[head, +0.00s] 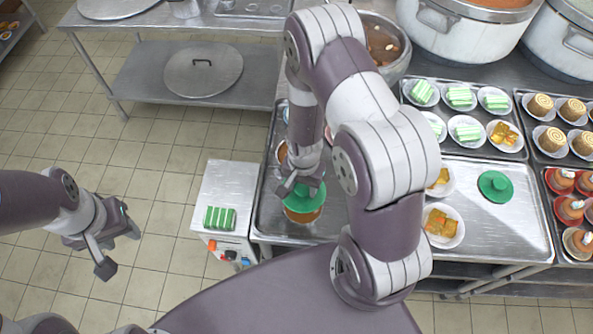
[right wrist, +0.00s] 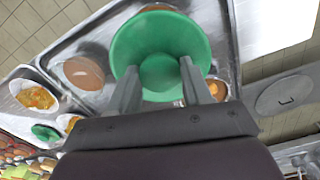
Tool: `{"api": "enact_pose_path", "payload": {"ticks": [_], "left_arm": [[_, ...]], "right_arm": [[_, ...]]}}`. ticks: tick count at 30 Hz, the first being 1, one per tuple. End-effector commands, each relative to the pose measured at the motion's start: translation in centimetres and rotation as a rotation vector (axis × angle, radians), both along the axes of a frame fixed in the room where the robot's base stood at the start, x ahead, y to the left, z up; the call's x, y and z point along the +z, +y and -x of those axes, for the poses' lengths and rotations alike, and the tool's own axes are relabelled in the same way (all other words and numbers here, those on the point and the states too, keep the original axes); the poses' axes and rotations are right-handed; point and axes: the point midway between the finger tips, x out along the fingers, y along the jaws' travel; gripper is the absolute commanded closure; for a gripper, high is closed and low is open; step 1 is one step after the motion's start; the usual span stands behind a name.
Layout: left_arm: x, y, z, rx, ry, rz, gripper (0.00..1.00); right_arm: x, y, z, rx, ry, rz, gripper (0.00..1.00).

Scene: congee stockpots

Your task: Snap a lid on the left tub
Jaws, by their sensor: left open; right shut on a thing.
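My right gripper (head: 300,187) is shut on a green lid (head: 305,201), its fingers pointing down. The lid is over an orange-brown tub (head: 302,215) at the front of the left tray; I cannot tell whether it touches the rim. In the right wrist view the lid (right wrist: 165,30) fills the space ahead of the fingers and hides what is under it. Another tub (right wrist: 83,72) stands beside it. A second green lid (head: 495,186) lies on the right tray. My left gripper (head: 120,248) is open and empty above the floor at the left.
A metal box with buttons (head: 230,180) and a green-striped block stands left of the tray (head: 262,215). Plates of food (head: 443,225) and dessert trays (head: 560,120) are to the right. Large stockpots (head: 460,35) stand behind. My right arm hides part of the left tray.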

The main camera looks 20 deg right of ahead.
Motion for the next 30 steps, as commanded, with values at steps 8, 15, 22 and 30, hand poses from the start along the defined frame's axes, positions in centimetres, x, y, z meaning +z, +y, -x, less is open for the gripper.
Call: {"api": "enact_pose_path", "payload": {"ticks": [8, 15, 22, 30], "left_arm": [[-2.6, 0.0, 0.0, 0.000, 0.000, 0.000, 0.57], [-5.1, 0.0, 0.0, 0.000, 0.000, 0.000, 0.57], [-5.4, 0.0, 0.0, 0.000, 0.000, 0.000, 0.57], [-5.4, 0.0, 0.0, 0.000, 0.000, 0.000, 0.57]], "right_arm": [[-3.0, 0.0, 0.0, 0.000, 0.000, 0.000, 0.80], [-5.9, 0.0, 0.0, 0.000, 0.000, 0.000, 0.80], [-6.2, 0.0, 0.0, 0.000, 0.000, 0.000, 0.80], [-6.1, 0.0, 0.0, 0.000, 0.000, 0.000, 0.80]]}}
